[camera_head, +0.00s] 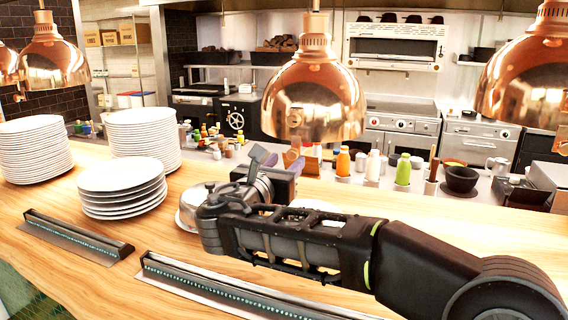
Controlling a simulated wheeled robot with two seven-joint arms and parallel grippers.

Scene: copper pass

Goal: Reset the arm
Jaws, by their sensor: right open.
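My right arm reaches in from the lower right across the wooden counter (60,262). My right gripper (277,160) is at its far end, near the middle of the view, with its fingers pointing away toward the back edge of the counter. It is open, and I see nothing held in it. A white plate (184,222) lies partly hidden under and behind the wrist. My left gripper is not in the view.
Stacks of white plates (122,186) stand at the left. Copper lamps (316,95) hang above the counter. Two long ticket rails (75,236) lie along the front. Bottles (403,170) and a dark bowl (461,180) stand behind the arm.

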